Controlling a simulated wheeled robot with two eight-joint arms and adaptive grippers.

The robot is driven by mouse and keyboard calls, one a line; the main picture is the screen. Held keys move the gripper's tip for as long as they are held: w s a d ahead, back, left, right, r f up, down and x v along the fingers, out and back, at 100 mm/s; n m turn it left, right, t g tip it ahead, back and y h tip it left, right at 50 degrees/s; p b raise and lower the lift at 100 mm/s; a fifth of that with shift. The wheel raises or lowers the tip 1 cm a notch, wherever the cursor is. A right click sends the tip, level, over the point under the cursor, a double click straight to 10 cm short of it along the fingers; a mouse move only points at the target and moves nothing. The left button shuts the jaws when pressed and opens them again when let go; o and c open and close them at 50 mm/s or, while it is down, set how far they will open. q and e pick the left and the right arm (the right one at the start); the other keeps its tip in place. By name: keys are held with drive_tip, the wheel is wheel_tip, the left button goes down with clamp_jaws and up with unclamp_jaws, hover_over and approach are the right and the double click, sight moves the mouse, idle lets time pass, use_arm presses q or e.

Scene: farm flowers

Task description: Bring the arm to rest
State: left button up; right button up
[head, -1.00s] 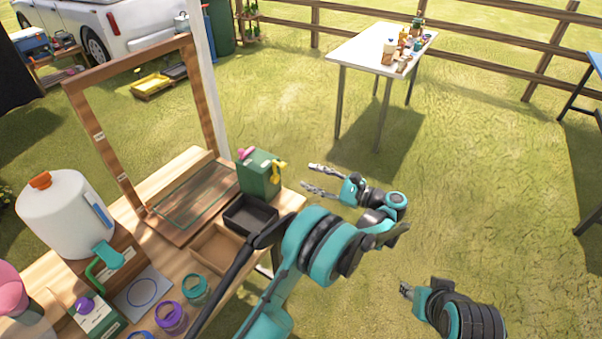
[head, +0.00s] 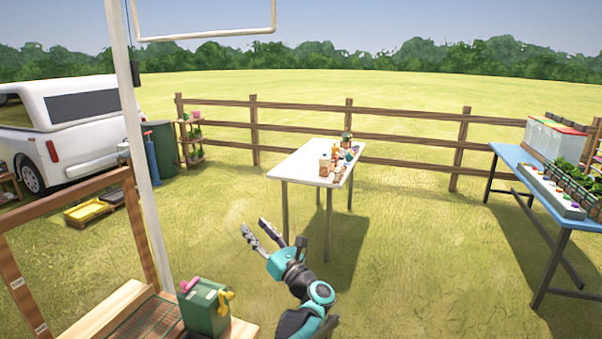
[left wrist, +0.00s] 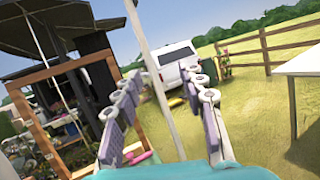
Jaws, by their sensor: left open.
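My left gripper (head: 264,236) is in the lower middle of the head view, raised over the grass to the right of the wooden stand. Its two fingers are apart, with nothing between them. The left wrist view also shows the open fingers (left wrist: 165,95), pointing toward the white truck. The gripper touches nothing that I can see. My right gripper is outside both current views.
A wooden bench with a frame (head: 135,215) and a green box (head: 205,307) stands at lower left. A white post (head: 145,150) rises behind it. A white table (head: 300,162) with small items is ahead; a blue table (head: 535,190) is at right. Grass between is open.

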use_arm(q)
wheel_tip(320, 180, up, 8)
drive_tip(key=s+d+m+t+h, duration=0.15)
drive_tip(key=m+t+h, duration=0.45)
drive_tip(key=m, duration=0.6)
drive_tip(key=s+d+f+m+g+h, duration=0.25)
drive_tip(key=s+m+h, duration=0.45)
drive_tip(key=m+h, duration=0.6)
drive_tip(key=s+a+f+m+g+y, duration=0.1)
drive_tip(key=s+a+f+m+g, duration=0.2)
drive_tip(key=s+f+m, duration=0.3)
drive_tip(key=s+a+f+m+g+y, duration=0.1)
drive_tip(key=s+a+f+m+g, duration=0.2)
drive_tip(key=s+f, duration=0.8)
drive_tip(key=s+a+f+m+g+y, duration=0.2)
drive_tip(key=s+f+m+g, duration=0.4)
drive_tip(key=s, duration=0.5)
wheel_tip(320, 180, down, 2)
drive_tip(key=a+m, duration=0.1)
drive_tip(key=m, duration=0.2)
drive_tip(key=shift+s+a+f, duration=0.15)
drive_tip(key=shift+s+a, duration=0.15)
